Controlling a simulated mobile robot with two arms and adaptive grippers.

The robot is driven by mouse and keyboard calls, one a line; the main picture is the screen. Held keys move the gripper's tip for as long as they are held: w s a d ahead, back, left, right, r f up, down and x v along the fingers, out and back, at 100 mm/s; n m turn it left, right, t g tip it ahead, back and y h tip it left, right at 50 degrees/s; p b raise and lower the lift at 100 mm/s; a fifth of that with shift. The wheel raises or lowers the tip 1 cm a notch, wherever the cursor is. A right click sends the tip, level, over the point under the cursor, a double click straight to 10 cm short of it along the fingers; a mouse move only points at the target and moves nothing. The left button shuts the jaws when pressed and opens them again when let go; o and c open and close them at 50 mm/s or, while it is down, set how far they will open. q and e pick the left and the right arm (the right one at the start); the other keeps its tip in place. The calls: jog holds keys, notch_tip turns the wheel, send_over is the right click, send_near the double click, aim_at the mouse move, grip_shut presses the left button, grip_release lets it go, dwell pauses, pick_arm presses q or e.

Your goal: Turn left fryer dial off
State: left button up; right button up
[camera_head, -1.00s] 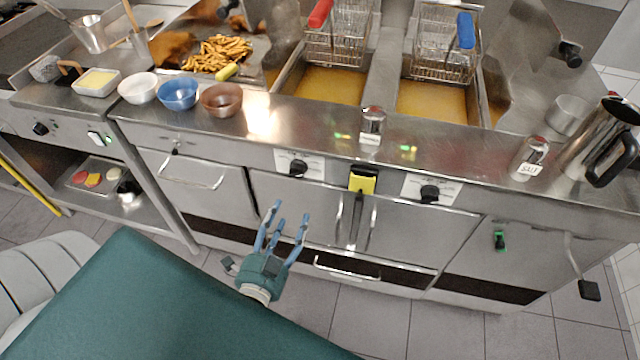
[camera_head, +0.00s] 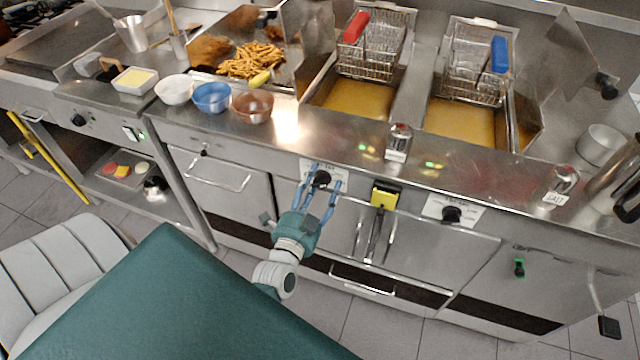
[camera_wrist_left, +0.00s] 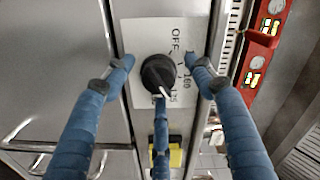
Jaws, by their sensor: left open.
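The left fryer dial (camera_head: 321,178) is a black round knob on a white label plate on the fryer front. In the left wrist view the dial (camera_wrist_left: 157,73) sits in the middle, its white pointer turned away from the printed OFF, toward the numbers. My left gripper (camera_head: 322,190) is open at the dial. Its blue fingers (camera_wrist_left: 160,85) spread around the knob, two to the sides and one below; I cannot tell if any touches. The right fryer dial (camera_head: 452,214) is on its own plate further right. My right gripper is not in view.
Two fryer vats with oil (camera_head: 358,98) and baskets (camera_head: 376,45) stand above. A yellow-and-black holder (camera_head: 385,196) is on the front between the dials. Bowls (camera_head: 253,106) and a salt shaker (camera_head: 561,183) line the counter edge.

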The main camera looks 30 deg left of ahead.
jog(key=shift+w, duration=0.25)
pick_arm(q)
jog(key=shift+c, duration=1.2)
jog(key=c, duration=0.9)
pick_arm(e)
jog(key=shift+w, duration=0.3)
